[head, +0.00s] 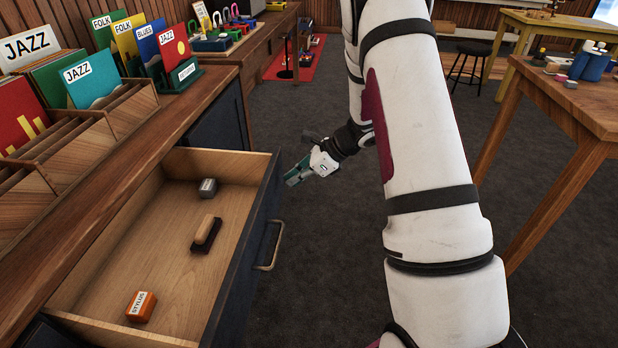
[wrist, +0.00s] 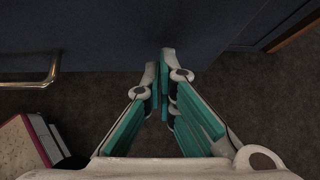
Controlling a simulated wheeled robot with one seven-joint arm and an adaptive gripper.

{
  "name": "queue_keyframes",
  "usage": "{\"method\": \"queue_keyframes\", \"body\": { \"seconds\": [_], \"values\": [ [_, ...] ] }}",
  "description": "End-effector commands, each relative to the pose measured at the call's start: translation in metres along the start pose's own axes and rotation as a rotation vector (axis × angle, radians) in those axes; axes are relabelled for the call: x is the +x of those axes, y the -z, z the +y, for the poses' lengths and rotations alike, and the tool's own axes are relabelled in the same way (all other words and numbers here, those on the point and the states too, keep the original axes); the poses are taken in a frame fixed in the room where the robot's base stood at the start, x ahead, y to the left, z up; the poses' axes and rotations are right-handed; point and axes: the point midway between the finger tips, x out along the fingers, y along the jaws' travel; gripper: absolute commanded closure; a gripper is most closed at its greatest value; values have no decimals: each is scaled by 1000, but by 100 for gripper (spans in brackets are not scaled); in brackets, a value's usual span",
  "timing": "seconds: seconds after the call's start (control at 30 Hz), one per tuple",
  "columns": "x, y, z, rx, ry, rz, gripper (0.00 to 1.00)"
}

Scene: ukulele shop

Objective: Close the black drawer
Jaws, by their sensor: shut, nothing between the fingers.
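The black drawer (head: 246,262) is pulled well out of the wooden cabinet in the head view. Its dark front has a metal bar handle (head: 273,248). In the wrist view the dark drawer front (wrist: 120,38) fills the top, with the handle (wrist: 40,72) at the left. My gripper (head: 291,180) is just outside the far end of the drawer front. In the wrist view its teal fingers (wrist: 165,92) meet at the tips with nothing between them. They point at the dark front, and I cannot tell whether they touch it.
The drawer holds a grey block (head: 208,187), a wooden-backed brush (head: 206,233) and an orange stylus box (head: 141,306). Record bins (head: 70,140) stand on the cabinet top. A wooden table (head: 575,105) stands at the right, with a black stool (head: 470,60) behind.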

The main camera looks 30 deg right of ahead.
Motion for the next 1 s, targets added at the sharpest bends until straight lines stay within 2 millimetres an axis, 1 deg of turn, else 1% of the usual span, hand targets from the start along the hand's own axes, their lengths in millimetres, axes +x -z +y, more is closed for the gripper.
{"method": "queue_keyframes", "body": {
  "seconds": [0.03,0.17,0.53,0.67,0.77,0.87,1.0],
  "values": [
    [4,-3,0,-2,-1,1,100],
    [7,-7,0,-1,1,1,100],
    [8,-8,0,-1,1,0,100],
    [11,-12,0,-1,0,0,100],
    [18,-19,0,-2,-2,-2,100],
    [29,-30,0,-4,-2,-2,100],
    [52,-52,1,-5,-5,-4,100]
  ]
}}
